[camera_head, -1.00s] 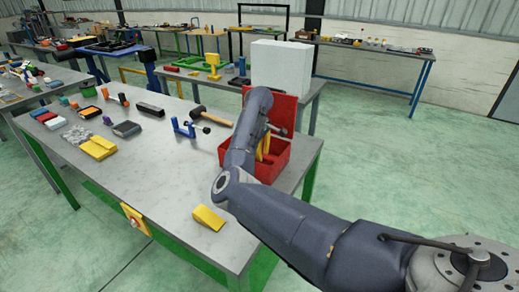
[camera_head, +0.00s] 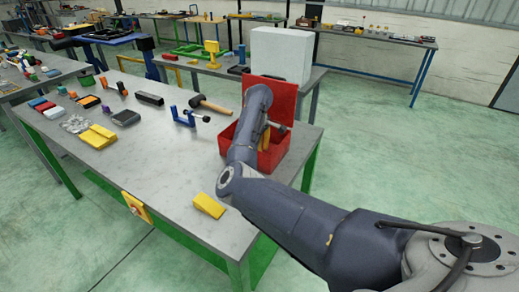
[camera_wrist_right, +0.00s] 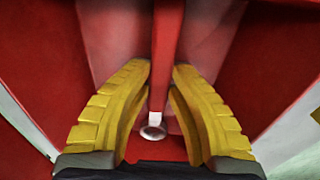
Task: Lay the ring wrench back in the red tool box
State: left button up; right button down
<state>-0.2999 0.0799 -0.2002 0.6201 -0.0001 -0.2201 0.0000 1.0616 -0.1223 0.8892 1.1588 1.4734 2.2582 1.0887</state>
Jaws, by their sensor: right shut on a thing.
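The red tool box (camera_head: 272,158) stands on the right end of the near workbench with its lid raised at the back. My right gripper (camera_head: 265,138) is at the box opening, largely hidden by my arm in the head view. In the right wrist view its yellow fingers (camera_wrist_right: 164,70) are closed on a narrow red shaft. This looks like the ring wrench (camera_wrist_right: 153,131), with a pale metal ring end showing between the fingers. Red walls of the box lie around and behind it. I cannot tell whether the wrench touches the box floor. My left gripper is not in view.
The grey workbench (camera_head: 150,170) holds a yellow wedge (camera_head: 207,205) near its front edge. A mallet (camera_head: 210,104) and a blue clamp (camera_head: 187,117) lie left of the box. A white block (camera_head: 281,54) stands behind the lid on another bench.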

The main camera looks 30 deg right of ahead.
dwell(0.7)
jog(key=c, duration=0.7)
grip_release()
jog(key=shift+r, duration=0.1)
jog(key=shift+r, duration=3.9)
